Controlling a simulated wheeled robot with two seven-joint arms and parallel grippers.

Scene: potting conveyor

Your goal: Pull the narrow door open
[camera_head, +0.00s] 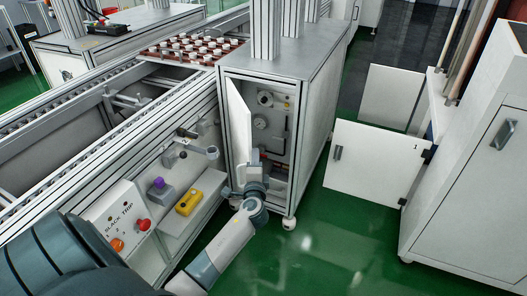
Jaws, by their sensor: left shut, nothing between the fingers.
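The narrow white door (238,122) is on the front of the grey cabinet (315,85) in the middle of the head view. It stands open, swung out at the left side of the opening. Inside the opening a round gauge (261,122), a round fitting (265,98) and pipework show. My left gripper (254,158) is shut and empty. It is in front of the lower part of the opening, close to the door's lower free edge; I cannot tell whether it touches the door. My right gripper is not in view.
A white door panel (370,180) with a handle stands open from the white cabinet (475,165) at right. A shelf with a yellow device (188,202) and a control box (117,222) are at left. A red tray (160,53) of pots sits on the conveyor. Green floor (325,250) is clear.

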